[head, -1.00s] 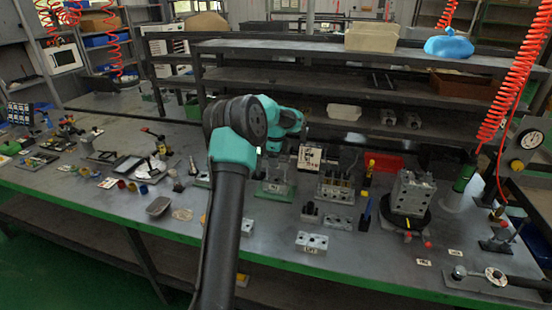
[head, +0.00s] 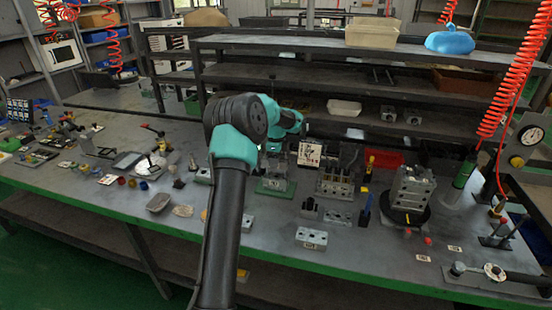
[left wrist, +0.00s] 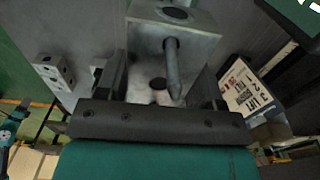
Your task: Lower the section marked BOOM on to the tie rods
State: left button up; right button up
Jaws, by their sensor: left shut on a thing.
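My left gripper (head: 279,150) is over the stand with the green base (head: 274,187), at the middle of the bench. In the left wrist view it (left wrist: 160,95) is shut on a grey metal section (left wrist: 190,45). A round rod (left wrist: 172,65) shows upright against the section, and a dark round hole shows nearer the gripper. The section's marking is not readable, and I cannot tell how far it sits on the rods. My right gripper is not in view.
A white instruction card (head: 309,154) stands just right of the stand; it also shows in the left wrist view (left wrist: 250,90). Right of it are a rack of parts (head: 335,185) and a block stack on a black turntable (head: 409,215). A loose grey block (head: 311,238) lies near the front edge.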

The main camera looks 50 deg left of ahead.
pick_arm(q)
jog(key=o, duration=1.3)
jog(key=shift+f, duration=0.1)
notch_tip(320, 180, up, 18)
jog(key=shift+f, duration=0.25)
dwell(0.4)
